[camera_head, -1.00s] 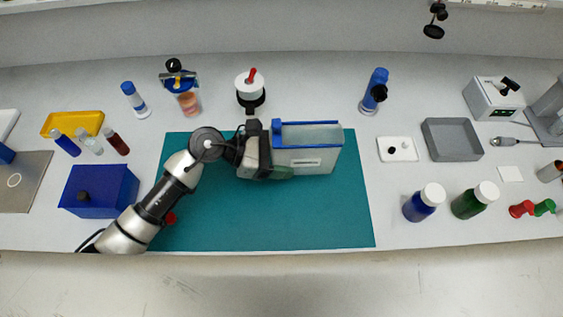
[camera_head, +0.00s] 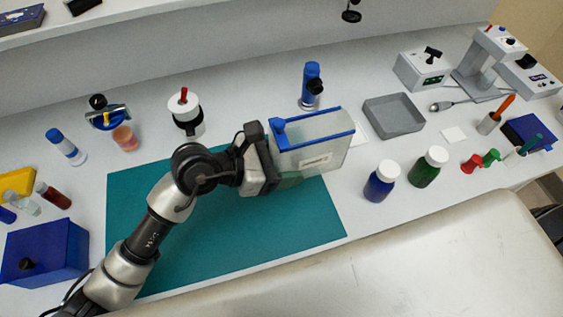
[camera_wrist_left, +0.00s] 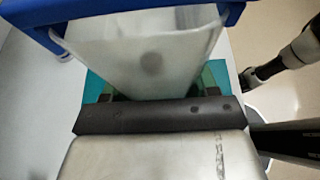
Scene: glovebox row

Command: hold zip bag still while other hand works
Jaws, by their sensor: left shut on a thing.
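The zip bag (camera_head: 318,140) is a clear, whitish bag with a blue zip strip along its top and a small white label. It stands upright over the right part of the teal mat (camera_head: 215,250). My left gripper (camera_head: 278,170) is shut on the bag's left side. In the left wrist view the bag (camera_wrist_left: 150,45) rises in front of the gripper (camera_wrist_left: 160,95), with its blue strip at the top. The bag's lower part is partly hidden by the gripper. My right gripper does not show in the head view.
A blue-capped bottle (camera_head: 310,85), a grey tray (camera_head: 393,115), a blue jar (camera_head: 380,182) and a green jar (camera_head: 428,167) stand near the bag. A white-and-black pot (camera_head: 186,113) stands behind my arm. A blue box (camera_head: 45,250) is at left.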

